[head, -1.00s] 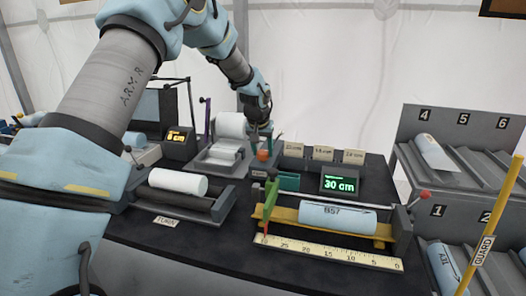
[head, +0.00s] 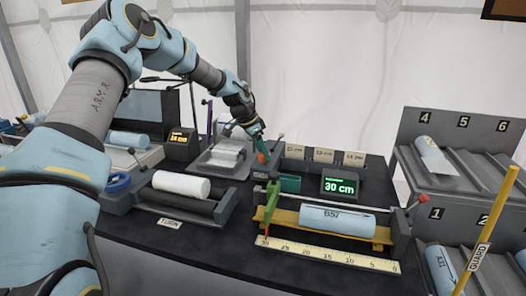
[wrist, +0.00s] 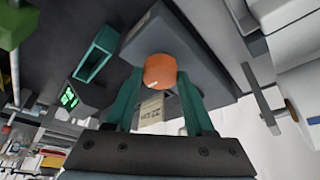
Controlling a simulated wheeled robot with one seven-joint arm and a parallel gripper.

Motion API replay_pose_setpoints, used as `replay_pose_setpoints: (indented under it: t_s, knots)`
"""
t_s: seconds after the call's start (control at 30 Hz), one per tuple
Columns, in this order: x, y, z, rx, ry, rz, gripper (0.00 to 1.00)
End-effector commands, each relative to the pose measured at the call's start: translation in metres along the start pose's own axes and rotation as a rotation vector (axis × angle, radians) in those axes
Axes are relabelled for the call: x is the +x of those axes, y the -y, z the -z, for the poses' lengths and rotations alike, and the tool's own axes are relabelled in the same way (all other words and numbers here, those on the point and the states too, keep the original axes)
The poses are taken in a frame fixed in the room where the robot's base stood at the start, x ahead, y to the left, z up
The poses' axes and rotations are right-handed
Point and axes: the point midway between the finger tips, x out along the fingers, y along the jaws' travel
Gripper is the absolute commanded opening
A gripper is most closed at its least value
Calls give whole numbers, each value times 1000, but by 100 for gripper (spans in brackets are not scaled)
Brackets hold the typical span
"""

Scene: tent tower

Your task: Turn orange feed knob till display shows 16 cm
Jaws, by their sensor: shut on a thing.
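The orange knob (head: 263,157) is on the grey feeder machine (head: 222,160) at the back of the table. My gripper (head: 262,148) comes down on it from the upper left, tilted. In the wrist view the orange knob (wrist: 160,71) sits between my green fingertips, and my gripper (wrist: 161,85) is shut on it. A small amber display (head: 179,138) stands left of the feeder; its small digits seem to read 16 cm. A green display (head: 340,187) at the right reads 30 cm.
A roll marked B57 (head: 335,218) lies in the yellow cradle behind a ruler (head: 325,255). A white roll (head: 181,186) lies in the tray at left. Small label cards (head: 324,155) stand behind. A rack (head: 470,165) with numbered slots is at right.

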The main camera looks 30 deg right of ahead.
Motion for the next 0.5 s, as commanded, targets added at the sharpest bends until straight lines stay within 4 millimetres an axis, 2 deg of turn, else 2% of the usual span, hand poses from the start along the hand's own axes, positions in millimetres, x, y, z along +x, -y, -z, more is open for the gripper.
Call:
replay_pose_setpoints:
  t_s: [0.2, 0.5]
  knots:
    - [0, 1, 0, 112, 0, -46, 0]
    - [0, 1, 0, 185, 1, -77, 0]
